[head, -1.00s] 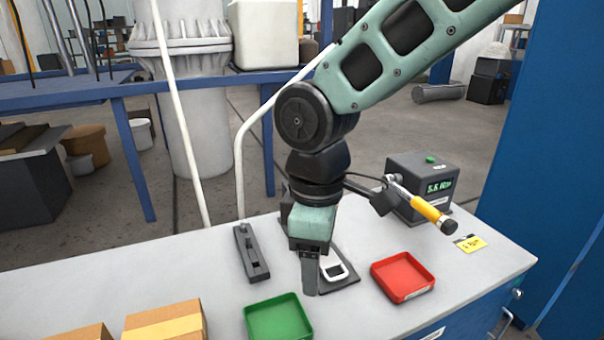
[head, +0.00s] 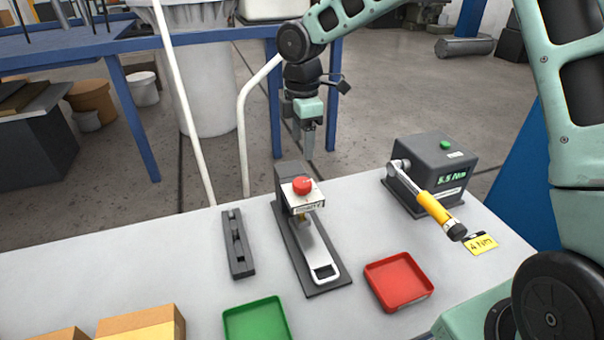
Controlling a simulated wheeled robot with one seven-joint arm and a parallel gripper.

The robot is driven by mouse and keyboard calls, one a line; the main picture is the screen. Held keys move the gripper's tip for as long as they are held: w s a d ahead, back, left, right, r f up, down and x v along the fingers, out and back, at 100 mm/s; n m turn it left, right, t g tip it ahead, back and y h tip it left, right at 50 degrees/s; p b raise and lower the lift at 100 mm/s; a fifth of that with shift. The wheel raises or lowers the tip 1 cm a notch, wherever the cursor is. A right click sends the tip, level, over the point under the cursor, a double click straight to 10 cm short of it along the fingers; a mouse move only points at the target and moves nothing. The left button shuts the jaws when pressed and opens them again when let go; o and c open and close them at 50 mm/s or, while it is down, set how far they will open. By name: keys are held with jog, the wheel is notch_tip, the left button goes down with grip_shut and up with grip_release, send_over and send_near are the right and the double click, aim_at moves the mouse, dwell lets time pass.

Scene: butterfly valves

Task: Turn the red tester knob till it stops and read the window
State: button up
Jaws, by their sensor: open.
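The red knob (head: 302,185) sits on top of a grey and white tester (head: 290,196) on the bench. A white label plate (head: 307,204) is below the knob on its front; its marking is too small to read. The tester stands on a dark base plate (head: 329,286) with a white lever-like handle (head: 319,256) reaching toward the front. My gripper (head: 308,152) is raised behind the tester, up and beyond the bench's back edge in the picture, pointing down. It is open, empty and apart from the knob.
A dark box (head: 432,172) reading 5.5 Nm holds a yellow-handled wrench (head: 437,210); a yellow 4 Nm card (head: 481,244) lies beside it. A red tray (head: 398,283), green tray (head: 257,324), dark slotted block (head: 237,243) and cardboard boxes (head: 141,326) share the bench (head: 140,237).

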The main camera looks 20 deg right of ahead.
aim_at(302, 182)
notch_tip(302, 182, down, 11)
jog(key=shift+f+p, duration=0.2)
jog(key=shift+p, duration=0.95)
jog(key=c, duration=1)
